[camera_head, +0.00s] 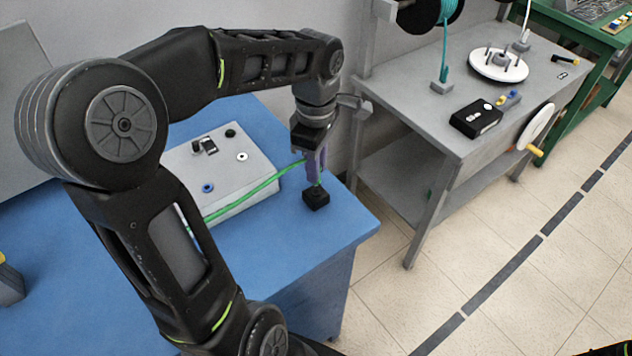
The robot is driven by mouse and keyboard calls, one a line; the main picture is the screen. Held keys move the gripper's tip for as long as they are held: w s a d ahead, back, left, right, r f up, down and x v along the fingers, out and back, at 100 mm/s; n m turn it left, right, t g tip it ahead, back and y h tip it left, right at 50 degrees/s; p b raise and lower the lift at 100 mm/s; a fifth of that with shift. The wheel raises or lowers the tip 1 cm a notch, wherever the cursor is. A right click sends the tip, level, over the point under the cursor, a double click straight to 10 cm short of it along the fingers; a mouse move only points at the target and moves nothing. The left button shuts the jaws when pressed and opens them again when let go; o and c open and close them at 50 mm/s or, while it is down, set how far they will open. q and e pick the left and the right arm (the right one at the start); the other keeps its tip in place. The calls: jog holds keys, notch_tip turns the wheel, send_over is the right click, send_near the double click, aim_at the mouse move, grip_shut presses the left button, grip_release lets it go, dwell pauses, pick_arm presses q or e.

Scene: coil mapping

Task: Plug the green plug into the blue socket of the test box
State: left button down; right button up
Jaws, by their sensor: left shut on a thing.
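The test box (235,172) is a light grey box on the blue table. Its top carries a blue socket (207,188), a white-rimmed socket (242,156), a black socket (230,133) and a black switch part. My left gripper (318,180) points down beyond the box's right side, shut on the green plug, which its fingers mostly hide. A green cable (250,191) runs from the fingers across the box's front edge and goes behind my arm. A small black block (316,200) stands on the table right below the fingertips; I cannot tell whether the plug touches it. My right gripper is not in view.
The blue table (345,225) ends just right of the block. A grey workbench (420,105) at the right holds a cable spool, a white disc (498,65), a black device (476,119) and a crank wheel. My left arm covers much of the table's left part.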

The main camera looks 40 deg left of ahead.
pick_arm(q)
jog(key=shift+r+p, duration=0.75)
jog(key=shift+r, duration=0.65)
